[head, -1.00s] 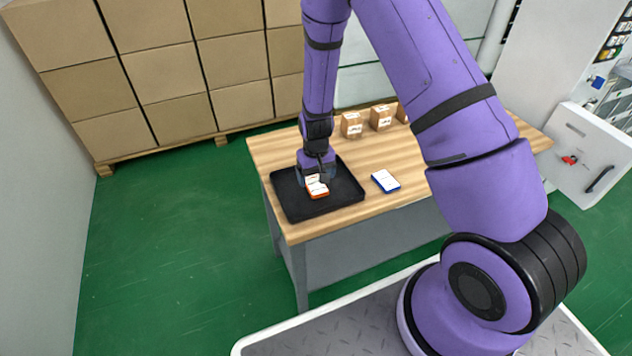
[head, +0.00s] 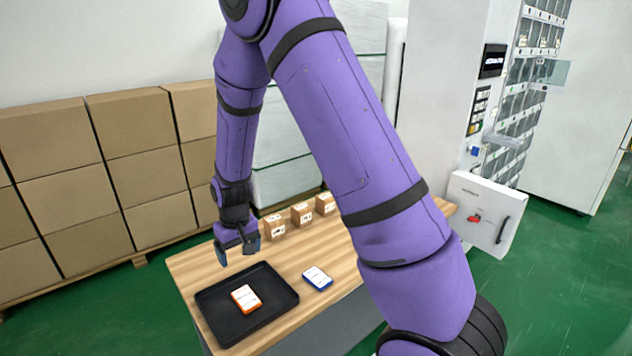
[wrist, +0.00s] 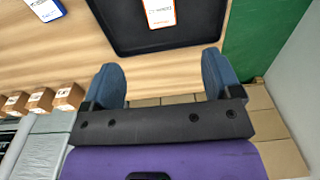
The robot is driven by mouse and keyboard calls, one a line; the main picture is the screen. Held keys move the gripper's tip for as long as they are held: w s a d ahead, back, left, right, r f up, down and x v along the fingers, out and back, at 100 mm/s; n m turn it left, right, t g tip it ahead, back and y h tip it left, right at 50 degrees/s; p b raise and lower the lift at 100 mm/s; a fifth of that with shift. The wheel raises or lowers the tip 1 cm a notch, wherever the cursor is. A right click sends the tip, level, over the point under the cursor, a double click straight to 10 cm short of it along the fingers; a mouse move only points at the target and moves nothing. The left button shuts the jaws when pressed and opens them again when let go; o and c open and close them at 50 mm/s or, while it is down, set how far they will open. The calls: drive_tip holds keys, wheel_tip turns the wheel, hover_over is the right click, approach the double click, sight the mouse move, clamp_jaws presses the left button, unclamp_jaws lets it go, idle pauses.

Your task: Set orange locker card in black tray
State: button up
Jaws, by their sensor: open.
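The orange locker card (head: 246,298), with a white labelled face, lies flat inside the black tray (head: 284,292) on the wooden table. In the wrist view the orange card (wrist: 159,12) shows at the top edge, partly cut off, in the black tray (wrist: 196,38). My gripper (head: 238,256) is open and empty, raised above the table at the tray's far side, apart from the card. Its two blue fingers are spread in the wrist view (wrist: 163,85), with nothing between them.
A blue card (head: 317,277) lies on the table (head: 350,262) right of the tray. Several small brown boxes (head: 301,213) stand along the back edge. Stacked cartons (head: 70,190) fill the left behind the table. A white panel with a red part (head: 487,214) is at the right.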

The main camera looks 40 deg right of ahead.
drive_tip(key=s+d+r+t, duration=0.1)
drive_tip(key=s+r, duration=0.4)
drive_tip(key=r, duration=0.5)
drive_tip(key=s+d+r+t, duration=0.1)
drive_tip(key=s+r, duration=0.3)
drive_tip(key=r, duration=0.7)
drive_tip(key=s+d+r+t, duration=0.1)
drive_tip(key=s+r, duration=0.4)
drive_tip(key=s, duration=0.5)
drive_tip(key=s+r+t, duration=0.1)
drive_tip(key=s+r, duration=0.4)
drive_tip(key=s, duration=0.5)
drive_tip(key=shift+d+r+t, duration=0.4)
